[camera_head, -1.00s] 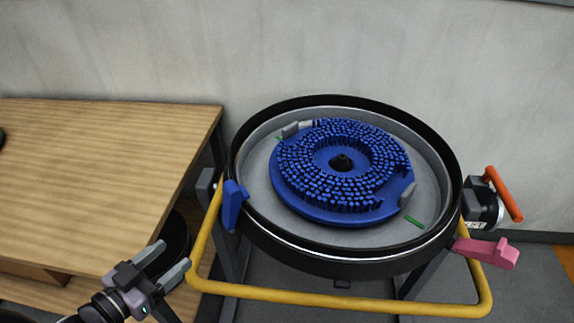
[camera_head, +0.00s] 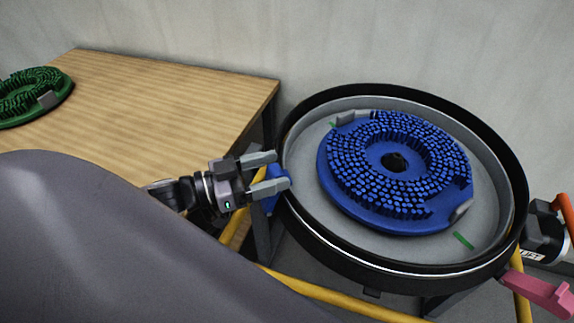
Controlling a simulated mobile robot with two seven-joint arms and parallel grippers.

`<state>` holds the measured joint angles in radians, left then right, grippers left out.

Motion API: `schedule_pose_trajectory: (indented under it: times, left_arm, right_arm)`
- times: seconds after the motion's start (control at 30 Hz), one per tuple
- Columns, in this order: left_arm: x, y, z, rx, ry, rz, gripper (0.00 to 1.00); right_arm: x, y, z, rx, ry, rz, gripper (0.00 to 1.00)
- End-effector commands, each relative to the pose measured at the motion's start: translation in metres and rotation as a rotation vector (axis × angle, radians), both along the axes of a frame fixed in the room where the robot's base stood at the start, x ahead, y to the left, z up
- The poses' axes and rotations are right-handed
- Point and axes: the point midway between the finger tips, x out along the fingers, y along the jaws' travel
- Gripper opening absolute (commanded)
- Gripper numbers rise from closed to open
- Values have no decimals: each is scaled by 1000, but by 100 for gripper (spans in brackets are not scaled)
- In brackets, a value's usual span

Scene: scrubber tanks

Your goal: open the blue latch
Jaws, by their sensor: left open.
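The blue latch (camera_head: 271,204) is on the left side of the round black-rimmed tank (camera_head: 306,226). It is partly hidden behind the fingers of my left gripper (camera_head: 276,172). My left gripper comes in from the left and is open, with its two grey fingers pointing right. The lower finger overlaps the latch in the picture, and I cannot tell whether it touches. The right gripper is not in view.
A blue brush disc (camera_head: 336,197) lies in the tank. A yellow bar (camera_head: 330,298) runs around the front. A pink latch (camera_head: 540,291) and an orange handle (camera_head: 566,212) are at right. A wooden table (camera_head: 180,100) bears a green brush disc (camera_head: 50,92).

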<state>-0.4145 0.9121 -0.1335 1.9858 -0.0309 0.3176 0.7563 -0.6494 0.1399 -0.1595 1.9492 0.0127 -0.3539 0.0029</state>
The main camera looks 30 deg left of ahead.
Motion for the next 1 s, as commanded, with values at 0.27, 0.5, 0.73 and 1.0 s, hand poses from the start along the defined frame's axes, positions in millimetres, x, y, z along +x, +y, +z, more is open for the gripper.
schedule_pose_trajectory:
  times: [0.27, 0.5, 0.73, 1.0]
  left_arm:
    - [21, -15, 1, 0, -2, 1, 66]
    - [28, -21, 0, -1, 1, 0, 66]
    - [28, -22, 0, 0, 1, 0, 66]
    - [28, -22, 0, -1, 1, 0, 0]
  right_arm:
    - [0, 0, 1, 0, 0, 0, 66]
    - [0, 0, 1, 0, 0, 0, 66]
    - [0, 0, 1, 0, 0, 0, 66]
    - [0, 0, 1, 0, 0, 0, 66]
